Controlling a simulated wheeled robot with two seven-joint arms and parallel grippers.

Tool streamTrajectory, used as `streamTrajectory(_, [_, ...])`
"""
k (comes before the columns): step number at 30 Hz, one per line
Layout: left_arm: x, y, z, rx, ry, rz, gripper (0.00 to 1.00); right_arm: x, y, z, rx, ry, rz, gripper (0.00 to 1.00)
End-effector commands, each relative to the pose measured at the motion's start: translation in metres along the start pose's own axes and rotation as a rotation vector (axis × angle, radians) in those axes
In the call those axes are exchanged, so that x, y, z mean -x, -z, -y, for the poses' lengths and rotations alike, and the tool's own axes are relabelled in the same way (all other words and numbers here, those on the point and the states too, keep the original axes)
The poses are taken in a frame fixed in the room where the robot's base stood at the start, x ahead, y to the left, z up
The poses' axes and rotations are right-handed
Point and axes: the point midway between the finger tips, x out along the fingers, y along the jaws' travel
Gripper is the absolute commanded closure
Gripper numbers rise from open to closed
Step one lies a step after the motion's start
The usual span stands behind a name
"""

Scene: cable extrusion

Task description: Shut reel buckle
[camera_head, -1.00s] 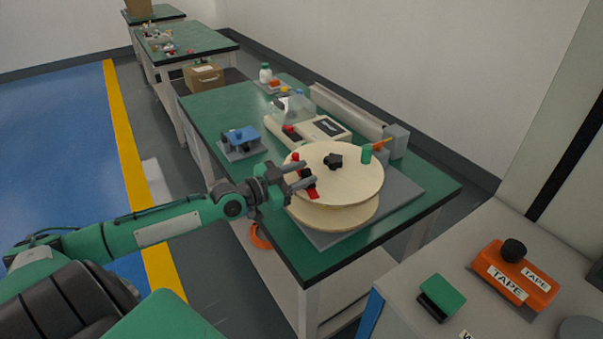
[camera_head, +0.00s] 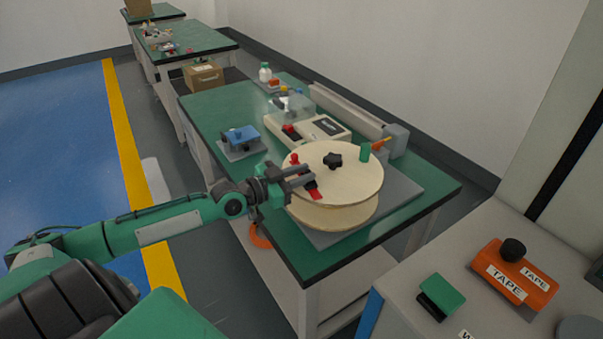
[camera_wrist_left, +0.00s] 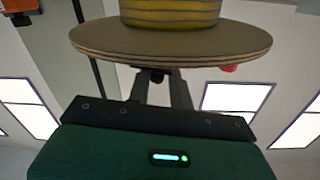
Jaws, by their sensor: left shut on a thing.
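The wooden reel (camera_head: 350,185) lies flat on a grey board, with yellow winding visible under its disc (camera_wrist_left: 170,14) in the left wrist view. A buckle with a red tab (camera_head: 315,193) and a dark part sits at the near left rim of the top disc, beside a small red knob (camera_head: 295,158). My left gripper (camera_head: 304,176) reaches in from the left at this rim. Its fingers are shut on the dark part of the buckle, which they partly hide. In the left wrist view the fingers (camera_wrist_left: 158,85) meet at a small dark piece under the disc edge.
A black star knob (camera_head: 332,160) sits on the disc, and a green cylinder (camera_head: 365,152) stands at its far right rim. A blue device (camera_head: 241,136) and a beige machine (camera_head: 318,129) stand farther back. The green table (camera_head: 215,104) has free room at its left.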

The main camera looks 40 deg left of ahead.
Motion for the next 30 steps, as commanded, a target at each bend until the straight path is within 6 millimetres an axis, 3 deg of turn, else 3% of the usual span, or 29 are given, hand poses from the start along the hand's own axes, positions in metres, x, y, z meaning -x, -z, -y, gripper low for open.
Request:
streamTrajectory(8, [-0.002,-0.001,0.006,0.181,-0.007,0.029,1.0,-0.008,-0.014,0.0,0.001,-0.001,0.019,1.0])
streamTrajectory(21, [-0.003,-0.007,0.009,0.4,-0.019,0.069,1.0,0.011,0.027,-0.001,-0.002,-0.001,-0.013,1.0])
streamTrajectory(30, [-0.002,-0.009,0.008,0.435,-0.021,0.078,1.0,0.016,0.015,0.002,-0.005,0.003,0.007,1.0])
